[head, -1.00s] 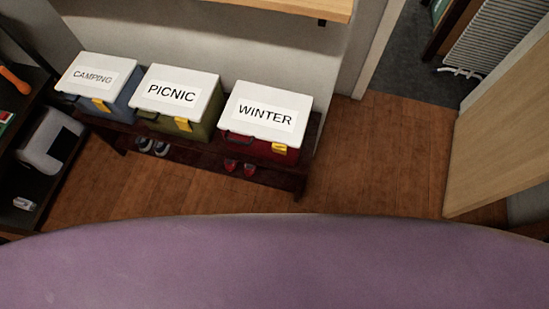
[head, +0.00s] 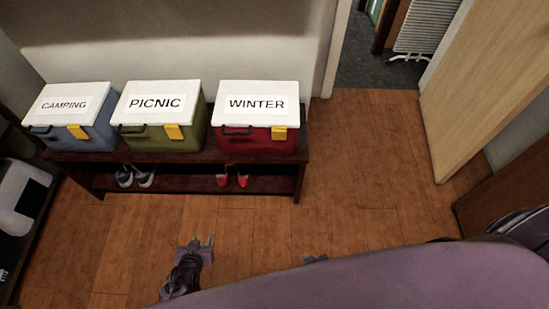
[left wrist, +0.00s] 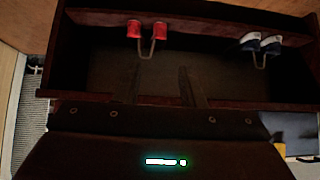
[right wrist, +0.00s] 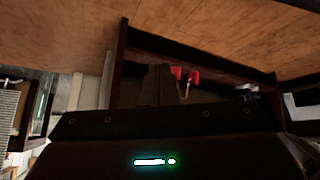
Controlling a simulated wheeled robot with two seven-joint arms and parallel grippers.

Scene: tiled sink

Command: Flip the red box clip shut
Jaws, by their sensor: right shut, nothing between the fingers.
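The red box (head: 255,142), with a white lid marked WINTER (head: 257,104), stands at the right end of a dark bench. Its yellow clip (head: 279,133) is at the right of the front, by the lid edge. Whether it is latched is too small to tell. My left gripper (head: 195,243) is low in front of the bench, well short of the box; its fingers stand apart and empty in the left wrist view (left wrist: 160,85). My right gripper (head: 314,258) is mostly hidden behind my purple body; its fingers are together in the right wrist view (right wrist: 156,84).
A green PICNIC box (head: 190,137) and a blue CAMPING box (head: 98,135) stand left of the red one. Shoes (head: 232,180) sit on the shelf of the bench (head: 200,184). Open floor lies in front and right. A wooden door (head: 480,90) stands at the right.

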